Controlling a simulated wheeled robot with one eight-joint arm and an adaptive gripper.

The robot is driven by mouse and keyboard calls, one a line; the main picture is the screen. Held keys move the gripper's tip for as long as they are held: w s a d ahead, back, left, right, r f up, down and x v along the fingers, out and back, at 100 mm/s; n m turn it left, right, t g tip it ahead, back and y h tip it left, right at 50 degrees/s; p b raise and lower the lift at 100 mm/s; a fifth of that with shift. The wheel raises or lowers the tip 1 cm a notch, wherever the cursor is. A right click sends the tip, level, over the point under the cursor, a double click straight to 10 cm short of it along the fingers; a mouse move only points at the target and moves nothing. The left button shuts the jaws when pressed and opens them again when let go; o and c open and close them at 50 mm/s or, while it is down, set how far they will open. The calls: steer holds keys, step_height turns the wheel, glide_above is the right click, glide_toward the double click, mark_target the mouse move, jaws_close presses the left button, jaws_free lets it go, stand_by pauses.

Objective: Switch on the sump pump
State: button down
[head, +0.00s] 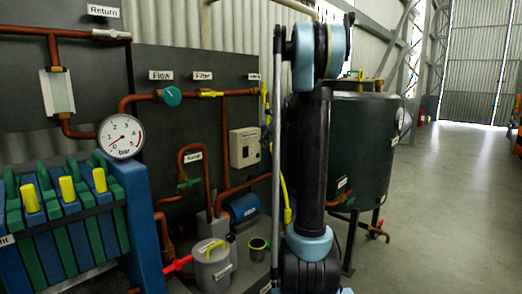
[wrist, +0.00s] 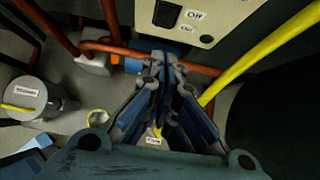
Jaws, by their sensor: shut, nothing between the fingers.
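A cream switch box (head: 244,147) is fixed to the dark panel, left of my arm in the head view. In the wrist view the box (wrist: 222,10) is at the top edge, partly cut off. It carries a dark rocker switch (wrist: 167,13) with small printed labels beside it; which way the rocker is set I cannot tell. A blue pump (head: 243,208) lies below the box among copper pipes. My gripper (wrist: 163,62) is shut and empty, its fingertips just below the box in the picture and apart from the switch. The head view does not clearly show my gripper.
A yellow pipe (wrist: 250,60) runs right of my gripper, and a copper pipe (wrist: 120,48) crosses behind the fingers. A grey canister (head: 212,265) stands on the floor at lower left. A dark tank (head: 358,150) stands behind my arm. Open floor (head: 450,190) lies at right.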

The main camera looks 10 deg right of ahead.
steer(key=shift+s+d+r, duration=0.1)
steer(key=shift+s+r, duration=0.05)
steer(key=shift+r, duration=0.15)
steer(key=shift+s, duration=0.1)
steer(key=s+a+f+n+g+h, duration=0.1)
steer(key=s+a+f+n, duration=0.15)
steer(key=s+n, duration=0.8)
steer(key=s+a+f+n+g+h, duration=0.1)
steer(key=s+f+n, duration=0.3)
steer(key=s, duration=1.3)
steer(key=s+d+f+n+g+h, duration=0.1)
steer(key=s+d+f+n, duration=0.1)
steer(key=s+f+n, duration=0.5)
steer(key=s+d+f+n+g+h, duration=0.1)
steer(key=s+f+n, duration=0.5)
steer(key=s, duration=0.9)
steer(key=shift+d+f+n+h, duration=0.35)
steer(key=shift+f+h, duration=0.35)
steer(key=shift+f, duration=0.05)
